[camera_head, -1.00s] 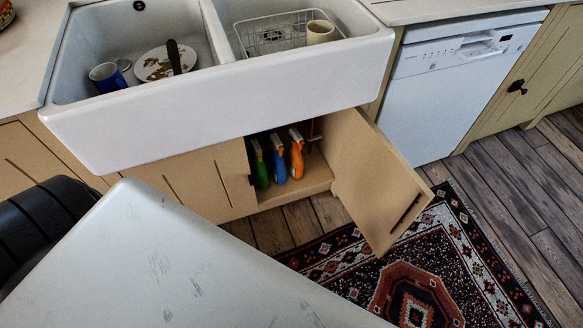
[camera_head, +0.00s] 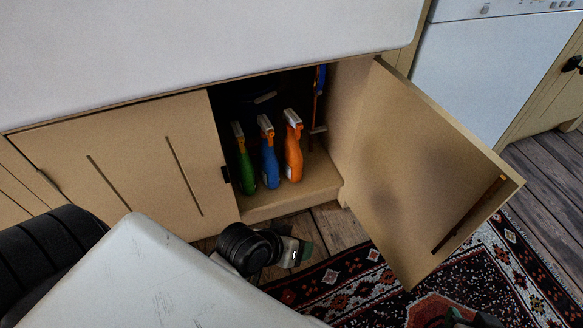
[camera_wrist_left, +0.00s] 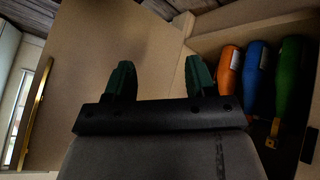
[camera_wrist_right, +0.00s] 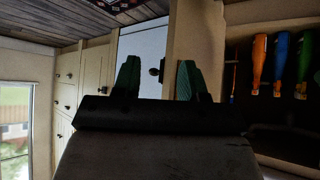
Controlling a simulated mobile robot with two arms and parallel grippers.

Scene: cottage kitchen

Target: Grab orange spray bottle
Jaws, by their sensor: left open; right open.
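The orange spray bottle (camera_head: 292,155) stands upright in the open cabinet under the sink, rightmost in a row. A blue spray bottle (camera_head: 269,166) and a green one (camera_head: 246,169) stand to its left. My left gripper (camera_head: 296,246) is open and empty, low in front of the cabinet and apart from the bottles. In the left wrist view, upside down, the orange bottle (camera_wrist_left: 228,72) is right of the open fingers (camera_wrist_left: 160,68). My right gripper (camera_head: 466,317) shows only partly at the bottom edge; its fingers (camera_wrist_right: 158,68) are open and empty. The orange bottle (camera_wrist_right: 258,60) looks smaller there.
The cabinet door (camera_head: 420,170) stands open to the right and juts out over the rug (camera_head: 345,277). The white sink front (camera_head: 200,50) overhangs the cabinet. A brown post-like thing (camera_head: 317,115) is right of the orange bottle. A dishwasher (camera_head: 480,75) stands beyond the door.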

